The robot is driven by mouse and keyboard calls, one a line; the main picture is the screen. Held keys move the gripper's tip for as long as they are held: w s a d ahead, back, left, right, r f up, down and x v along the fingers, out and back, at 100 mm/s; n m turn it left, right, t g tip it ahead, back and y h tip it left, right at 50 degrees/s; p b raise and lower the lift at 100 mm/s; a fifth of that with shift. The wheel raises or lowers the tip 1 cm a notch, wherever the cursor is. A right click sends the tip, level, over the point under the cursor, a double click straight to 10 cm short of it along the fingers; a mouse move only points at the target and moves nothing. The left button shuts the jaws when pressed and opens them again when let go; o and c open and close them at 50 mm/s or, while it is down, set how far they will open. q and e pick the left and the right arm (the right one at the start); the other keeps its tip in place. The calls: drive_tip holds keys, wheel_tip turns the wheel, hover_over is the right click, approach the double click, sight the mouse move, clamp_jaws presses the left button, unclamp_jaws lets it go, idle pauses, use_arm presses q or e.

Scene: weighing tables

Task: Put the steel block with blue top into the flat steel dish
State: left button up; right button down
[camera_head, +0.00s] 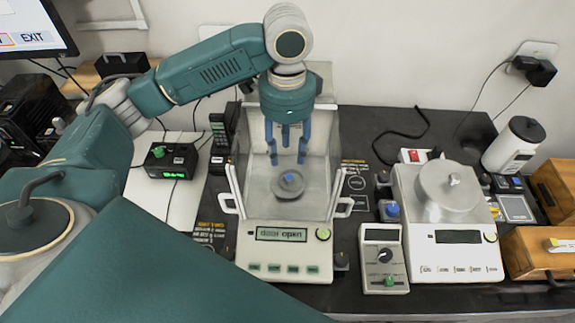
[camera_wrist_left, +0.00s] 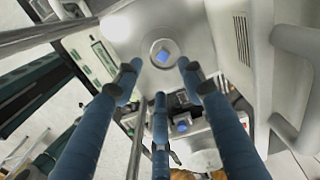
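A small steel block with a blue top (camera_head: 288,179) sits in the round flat steel dish (camera_head: 280,191), inside the open chamber of the middle balance. The wrist view also shows the blue top (camera_wrist_left: 163,55) within the dish's rim (camera_wrist_left: 153,48). My left gripper (camera_head: 288,160) is above the dish inside the chamber, its blue fingers pointing down, spread apart and empty. Its spread fingers (camera_wrist_left: 160,80) also show in the wrist view, clear of the block. A second blue-topped piece (camera_head: 391,210) stands to the right of the middle balance. My right gripper is not in view.
The middle balance (camera_head: 247,268) has raised side walls and reads "door open". A small control box (camera_head: 384,284) and a second scale (camera_head: 458,275) with a steel pan (camera_head: 447,190) stand to its right. A black box with a green display (camera_head: 172,160) is at left.

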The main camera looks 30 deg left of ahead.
use_arm(q)
drive_tip(key=shift+r, duration=1.2)
drive_tip(key=shift+w, duration=0.1)
